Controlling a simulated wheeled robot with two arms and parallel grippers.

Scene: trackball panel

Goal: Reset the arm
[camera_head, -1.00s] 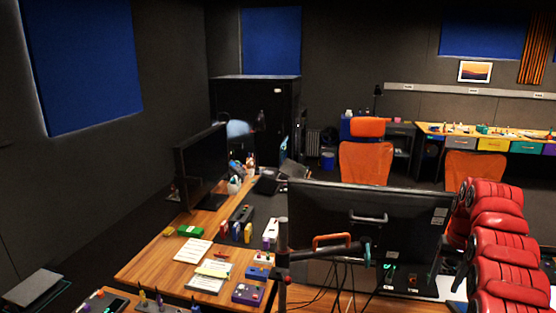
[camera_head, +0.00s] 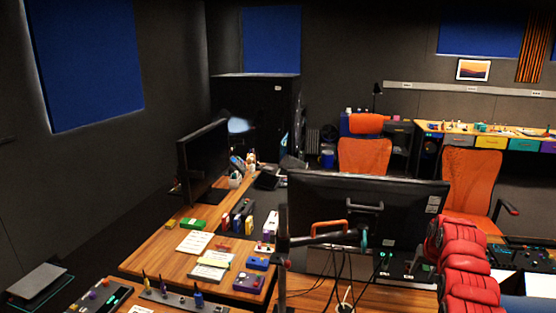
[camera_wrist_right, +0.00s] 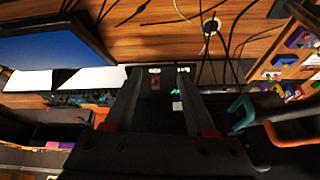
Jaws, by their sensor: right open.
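My right arm (camera_head: 465,265), with red segmented covers, rises at the lower right of the head view, in front of the wooden desk area. I cannot make out its fingers in that view. In the right wrist view my right gripper (camera_wrist_right: 165,72) shows two dark fingers spread apart with nothing held between them. Wooden desktop and cables lie beyond the fingertips. A panel with upright knobs (camera_head: 170,294) sits at the bottom left of the head view. A dark panel with coloured controls (camera_head: 100,296) is beside it. My left gripper is not in view.
A large monitor (camera_head: 366,208) seen from behind stands left of my right arm, cables hanging below it. Another monitor (camera_head: 204,160) stands on the left desk. Orange chairs (camera_head: 365,163) are behind. The right wrist view shows an orange handle (camera_wrist_right: 292,135) and a teal handle (camera_wrist_right: 240,112).

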